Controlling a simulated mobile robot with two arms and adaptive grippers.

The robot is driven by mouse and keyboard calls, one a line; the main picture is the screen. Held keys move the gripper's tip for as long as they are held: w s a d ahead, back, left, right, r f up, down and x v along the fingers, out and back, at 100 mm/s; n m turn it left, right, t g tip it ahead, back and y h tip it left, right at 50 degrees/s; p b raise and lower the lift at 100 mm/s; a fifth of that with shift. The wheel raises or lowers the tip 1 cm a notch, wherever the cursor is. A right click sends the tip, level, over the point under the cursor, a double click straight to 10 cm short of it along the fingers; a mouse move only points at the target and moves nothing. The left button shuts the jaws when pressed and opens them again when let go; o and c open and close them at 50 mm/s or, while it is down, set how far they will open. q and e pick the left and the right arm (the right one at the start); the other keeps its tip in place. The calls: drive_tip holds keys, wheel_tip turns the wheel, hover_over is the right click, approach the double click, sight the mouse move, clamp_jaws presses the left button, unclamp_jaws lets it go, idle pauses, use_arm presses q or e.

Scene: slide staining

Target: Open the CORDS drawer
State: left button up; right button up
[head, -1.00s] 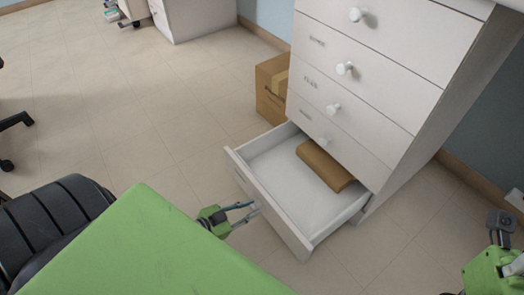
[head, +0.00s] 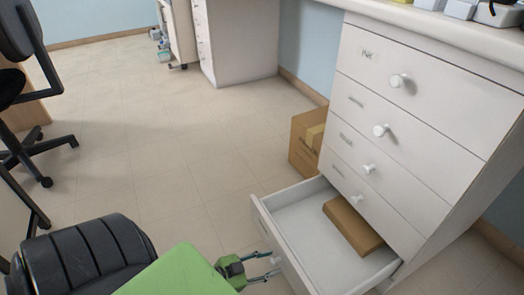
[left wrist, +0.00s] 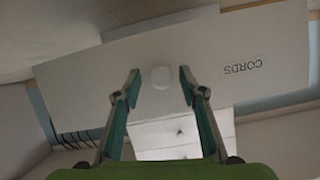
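The CORDS drawer (head: 318,238) is the bottom drawer of the white cabinet and stands pulled well out. A brown flat item (head: 352,226) lies inside it. In the left wrist view its front (left wrist: 225,68) carries a CORDS label (left wrist: 243,66), seen upside down, and a round white knob (left wrist: 160,77). My left gripper (head: 276,265) is just outside the drawer front. Its fingers are spread on either side of the knob, with gaps visible; the gripper (left wrist: 160,88) is open and holds nothing. My right gripper is out of view.
Several shut drawers with white knobs (head: 381,131) are above the open one. A cardboard box (head: 307,142) stands on the floor behind it. A black office chair (head: 22,95) is at the left. The floor (head: 160,150) between is clear.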

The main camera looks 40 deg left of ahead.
use_arm(q)
drive_tip(key=v, duration=1.2)
idle(0.3)
